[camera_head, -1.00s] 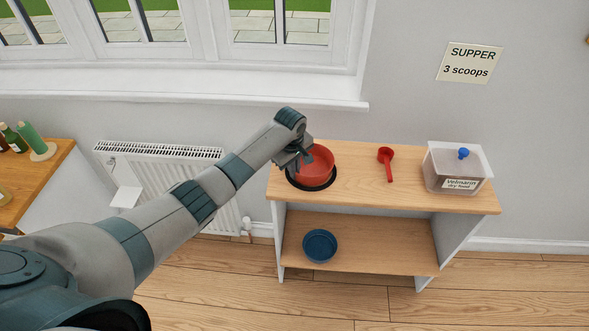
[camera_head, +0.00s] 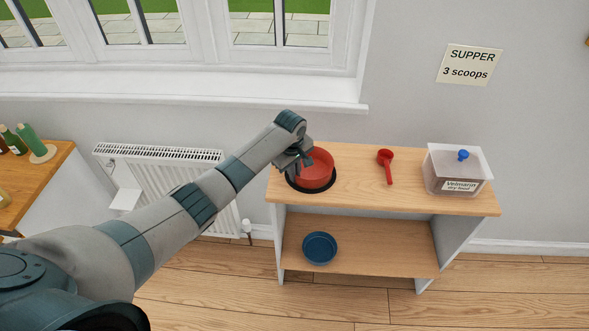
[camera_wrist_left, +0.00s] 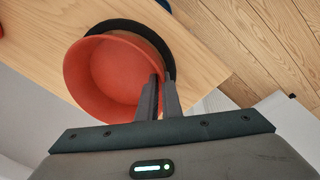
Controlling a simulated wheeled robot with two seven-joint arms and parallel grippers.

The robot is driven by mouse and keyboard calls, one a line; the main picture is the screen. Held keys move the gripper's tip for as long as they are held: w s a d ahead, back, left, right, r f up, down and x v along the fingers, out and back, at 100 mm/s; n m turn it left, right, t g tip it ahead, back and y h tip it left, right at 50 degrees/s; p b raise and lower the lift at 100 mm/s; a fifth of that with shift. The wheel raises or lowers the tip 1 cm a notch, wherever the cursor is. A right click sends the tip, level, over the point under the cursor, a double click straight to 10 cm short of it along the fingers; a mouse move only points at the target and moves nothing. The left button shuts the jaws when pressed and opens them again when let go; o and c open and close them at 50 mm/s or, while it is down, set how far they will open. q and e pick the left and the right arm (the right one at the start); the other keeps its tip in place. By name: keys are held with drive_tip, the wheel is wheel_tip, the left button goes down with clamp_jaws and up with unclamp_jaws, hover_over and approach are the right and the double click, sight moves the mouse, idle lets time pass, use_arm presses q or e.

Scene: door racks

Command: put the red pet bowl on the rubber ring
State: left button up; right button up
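The red pet bowl (camera_head: 318,172) is upright over the black rubber ring (camera_head: 333,184) at the left end of the shelf unit's top. In the left wrist view the bowl (camera_wrist_left: 112,75) covers most of the ring (camera_wrist_left: 150,36), whose dark edge shows along the top and right. I cannot tell whether the bowl's base touches the ring. My left gripper (camera_head: 306,160) is at the bowl's left rim. In the left wrist view its fingers (camera_wrist_left: 160,85) are close together, one inside and one outside the bowl wall, shut on it. My right gripper is not in view.
A blue bowl (camera_head: 319,247) sits on the lower shelf. A radiator (camera_head: 165,180) and window sill (camera_head: 200,88) lie behind my left arm.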

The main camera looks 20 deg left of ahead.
use_arm(q)
drive_tip(key=shift+s+r, duration=0.1)
drive_tip(key=shift+r, duration=0.15)
wheel_tip(320, 180, up, 12)
drive_tip(key=s+b, duration=0.2)
drive_tip(key=shift+f, duration=0.15)
idle(0.4)
